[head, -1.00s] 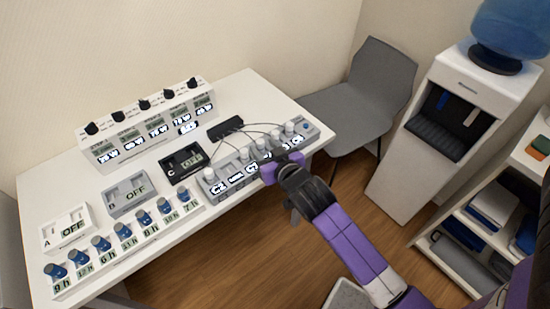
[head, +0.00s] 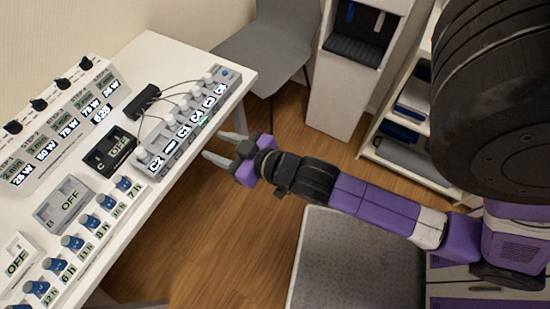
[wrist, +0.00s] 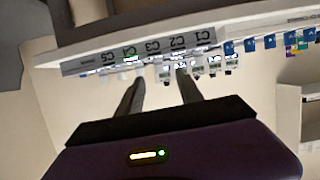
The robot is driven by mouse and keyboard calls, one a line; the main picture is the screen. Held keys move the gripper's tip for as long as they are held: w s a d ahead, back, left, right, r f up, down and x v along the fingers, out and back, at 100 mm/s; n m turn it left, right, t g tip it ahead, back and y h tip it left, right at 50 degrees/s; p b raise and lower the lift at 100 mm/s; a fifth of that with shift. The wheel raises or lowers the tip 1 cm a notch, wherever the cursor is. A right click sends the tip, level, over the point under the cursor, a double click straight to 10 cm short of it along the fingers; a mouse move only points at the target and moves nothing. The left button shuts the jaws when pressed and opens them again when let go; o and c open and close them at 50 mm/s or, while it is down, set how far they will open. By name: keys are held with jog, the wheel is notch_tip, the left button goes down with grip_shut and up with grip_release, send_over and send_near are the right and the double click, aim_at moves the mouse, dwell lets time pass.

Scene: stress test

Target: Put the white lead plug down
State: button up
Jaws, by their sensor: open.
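Several white lead plugs (head: 195,90) with thin dark leads stand in a row on the grey socket strip (head: 224,84) at the table's right edge. Which of them the task means, I cannot tell. The leads run to a black block (head: 145,98). My gripper (head: 222,147) is open and empty, off the table edge, to the right of and apart from the strip. In the wrist view my two fingers (wrist: 158,80) are spread with nothing between them. The strip's labelled front (wrist: 152,47) shows beyond them; one label looks green.
A grey chair (head: 263,50) and a water cooler (head: 345,90) stand behind. Open floor lies below my gripper.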

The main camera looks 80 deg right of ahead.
jog(key=s+a+r+n+y, duration=0.1)
jog(key=s+a+r+y, duration=0.1)
jog(key=s+a, duration=0.3)
jog(key=s+a+r+n+t+y, duration=0.1)
jog(key=s+a+r, duration=0.3)
jog(key=s, duration=0.7)
jog(key=shift+a+n+y, duration=0.5)
jog(key=shift+a+n, duration=0.1)
jog(key=shift+a, duration=0.4)
